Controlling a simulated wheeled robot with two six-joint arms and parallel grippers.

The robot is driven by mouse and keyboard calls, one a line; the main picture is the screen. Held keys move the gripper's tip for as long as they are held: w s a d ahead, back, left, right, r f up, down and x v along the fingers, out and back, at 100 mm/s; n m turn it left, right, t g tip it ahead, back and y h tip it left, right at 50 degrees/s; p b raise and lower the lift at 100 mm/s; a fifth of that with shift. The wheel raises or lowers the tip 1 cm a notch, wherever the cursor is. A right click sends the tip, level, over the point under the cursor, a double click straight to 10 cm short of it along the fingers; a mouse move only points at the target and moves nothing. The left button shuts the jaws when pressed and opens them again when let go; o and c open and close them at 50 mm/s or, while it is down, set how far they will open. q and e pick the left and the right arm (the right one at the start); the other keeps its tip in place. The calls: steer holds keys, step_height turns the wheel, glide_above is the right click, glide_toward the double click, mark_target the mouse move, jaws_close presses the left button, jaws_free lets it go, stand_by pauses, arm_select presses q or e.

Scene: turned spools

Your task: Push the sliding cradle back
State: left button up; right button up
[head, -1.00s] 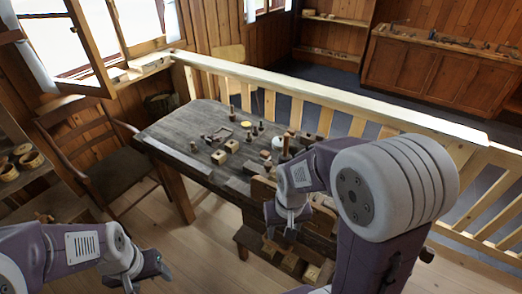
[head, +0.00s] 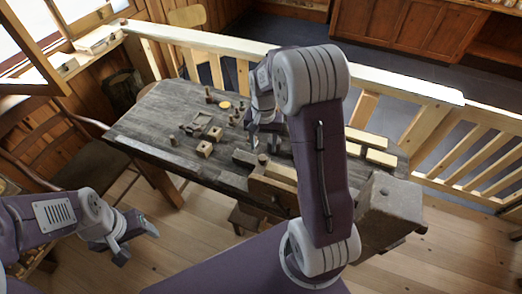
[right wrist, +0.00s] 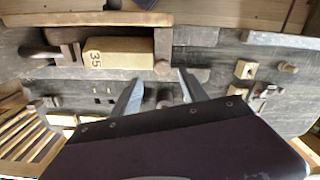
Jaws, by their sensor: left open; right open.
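In the right wrist view a pale wooden block (right wrist: 118,52) marked 35 lies between two dark upright pieces, above a dark rail; this looks like the sliding cradle (right wrist: 162,44), though I cannot tell its exact outline. A round peg end (right wrist: 162,69) shows at its right end. My right gripper (right wrist: 160,86) is open and empty, its fingertips just below that end; I cannot tell if they touch anything. In the head view my right gripper (head: 263,138) is over the workbench (head: 150,120), and my arm hides part of the bench. My left gripper (head: 138,239) is open and empty, away from the bench.
Small blocks (head: 204,149) and turned pieces stand on the bench's middle. A wooden vise (head: 272,190) is at its front edge. Pale bars (head: 366,138) lie at its right. A railing (head: 400,85) runs behind. The bench's left end is mostly clear.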

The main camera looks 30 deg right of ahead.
mark_target(262, 157)
steer(key=f, duration=0.1)
steer(key=s+f, duration=0.1)
steer(key=f, duration=0.1)
steer(key=shift+d+f+p, duration=0.1)
steer(key=shift+f+p, duration=0.2)
steer(key=w+f, duration=0.1)
steer(key=f, duration=0.1)
steer(key=w+f, duration=0.1)
steer(key=f, duration=0.1)
steer(key=shift+w, duration=0.3)
steer(key=shift+s+r, duration=0.3)
steer(key=shift+s, duration=0.45)
steer(key=c, duration=0.5)
steer(key=shift+w, duration=0.15)
steer(key=c, duration=0.6)
steer(key=shift+w+a+f, duration=0.1)
steer(key=shift+w+a, duration=0.05)
steer(key=shift+a, duration=0.05)
jaws_close()
arm_select(q)
steer(key=shift+w+a+r, duration=0.15)
steer(key=shift+w+r, duration=0.15)
steer(key=shift+r, duration=0.2)
